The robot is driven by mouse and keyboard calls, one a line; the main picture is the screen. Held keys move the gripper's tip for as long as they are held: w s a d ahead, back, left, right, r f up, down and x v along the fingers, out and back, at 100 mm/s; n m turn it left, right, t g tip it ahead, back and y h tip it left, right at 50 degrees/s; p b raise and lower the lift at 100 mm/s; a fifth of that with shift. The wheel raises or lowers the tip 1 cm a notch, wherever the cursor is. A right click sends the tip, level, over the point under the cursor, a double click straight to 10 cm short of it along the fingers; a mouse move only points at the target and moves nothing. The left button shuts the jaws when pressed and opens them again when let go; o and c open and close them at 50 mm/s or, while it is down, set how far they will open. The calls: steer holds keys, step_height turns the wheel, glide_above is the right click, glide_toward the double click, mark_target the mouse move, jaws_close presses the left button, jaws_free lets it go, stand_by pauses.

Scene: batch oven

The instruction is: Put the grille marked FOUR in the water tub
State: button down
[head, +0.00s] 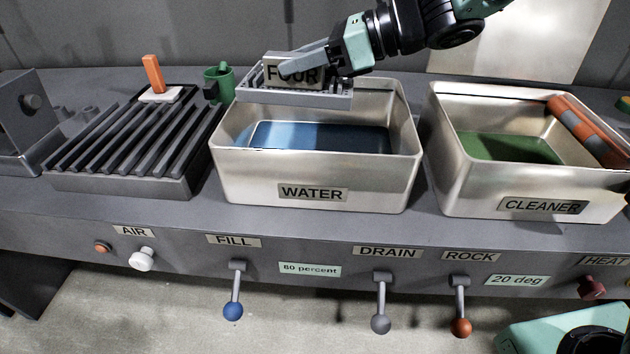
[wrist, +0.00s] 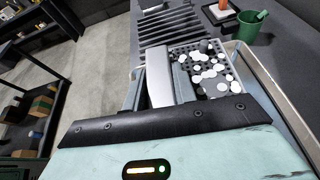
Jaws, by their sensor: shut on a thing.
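The grille marked FOUR (head: 310,99) is a grey slotted tray with a FOUR plate on it. My gripper (head: 318,58) is shut on it and holds it over the back left part of the water tub (head: 232,172). The grille looks roughly level. I cannot tell whether it touches the tub's rim. The tub is a metal box labelled WATER with blue water low inside. In the wrist view the grille (wrist: 176,50) shows white discs on its perforated top, beside my gripper's fingers (wrist: 168,82). The tub's rim (wrist: 268,84) shows to its right.
A slatted rack (head: 125,150) stands left of the tub, with an orange-handled tool (head: 154,75) and a green mug (head: 219,86) behind it. The cleaner tub (head: 450,185) stands at the right, with green liquid and an orange-and-grey roll. Levers and knobs line the front panel.

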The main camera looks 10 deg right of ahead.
mark_target(293, 89)
steer(key=shift+s+f+n+g+b, duration=0.25)
steer(key=shift+s+f+b, duration=0.15)
steer(key=shift+f+b, duration=0.6)
steer(key=shift+s+f+n+g+b, duration=0.15)
steer(key=shift+s+f+n+b, duration=0.2)
steer(key=shift+f+b, duration=0.65)
step_height(293, 89, down, 9)
steer(key=shift+r+b, duration=0.1)
steer(key=shift+b, duration=0.35)
